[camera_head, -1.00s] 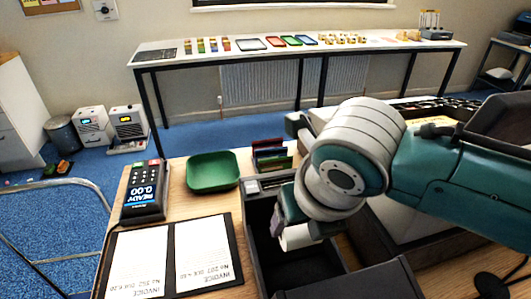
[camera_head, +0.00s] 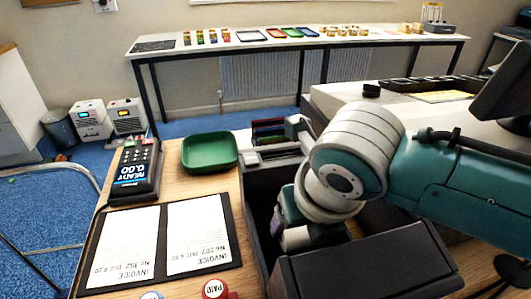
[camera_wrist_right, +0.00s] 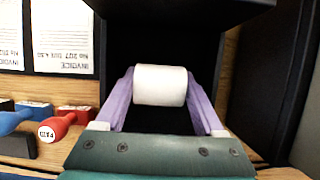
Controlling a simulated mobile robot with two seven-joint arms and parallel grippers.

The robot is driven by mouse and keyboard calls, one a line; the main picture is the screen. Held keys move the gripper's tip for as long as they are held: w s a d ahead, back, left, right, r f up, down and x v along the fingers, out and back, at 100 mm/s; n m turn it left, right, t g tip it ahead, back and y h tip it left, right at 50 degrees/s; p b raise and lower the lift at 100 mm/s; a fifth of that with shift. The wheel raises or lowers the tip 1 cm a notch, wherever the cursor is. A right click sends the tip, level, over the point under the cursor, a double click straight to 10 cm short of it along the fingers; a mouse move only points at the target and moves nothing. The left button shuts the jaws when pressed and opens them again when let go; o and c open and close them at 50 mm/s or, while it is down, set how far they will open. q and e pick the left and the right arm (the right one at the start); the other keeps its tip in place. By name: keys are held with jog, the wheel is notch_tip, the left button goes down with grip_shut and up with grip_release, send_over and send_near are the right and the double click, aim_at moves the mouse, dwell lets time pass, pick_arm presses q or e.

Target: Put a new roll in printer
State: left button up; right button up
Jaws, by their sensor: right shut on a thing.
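The printer (camera_head: 254,200) is a dark box with an open bay on the wooden counter, its dark lid (camera_head: 365,264) raised on the near side. A white paper roll (camera_head: 296,238) is at the bay, partly hidden by my wrist. My right gripper (camera_head: 291,222) is shut on it. In the right wrist view the roll (camera_wrist_right: 160,86) lies crosswise between the two purple fingers (camera_wrist_right: 160,98), with the dark bay behind it. I cannot tell whether the roll touches the bay floor. My left gripper is not in view.
A card terminal (camera_head: 136,170), a green tray (camera_head: 209,152) and two invoices (camera_head: 160,246) lie left of the printer. Stamps stand at the front edge, one red (camera_head: 214,288). A monitor (camera_head: 505,85) is at the right. A long table (camera_head: 220,48) stands behind.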

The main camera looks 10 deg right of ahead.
jog(key=shift+w, duration=0.15)
dwell(0.6)
jog(key=o, duration=1.4)
jog(key=shift+r+p, duration=0.3)
jog(key=shift+r, duration=0.15)
jog(key=p+v, duration=0.1)
jog(key=v, duration=0.8)
jog(key=shift+s+p, duration=0.2)
jog(key=shift+p, duration=0.2)
jog(key=shift+r, duration=0.1)
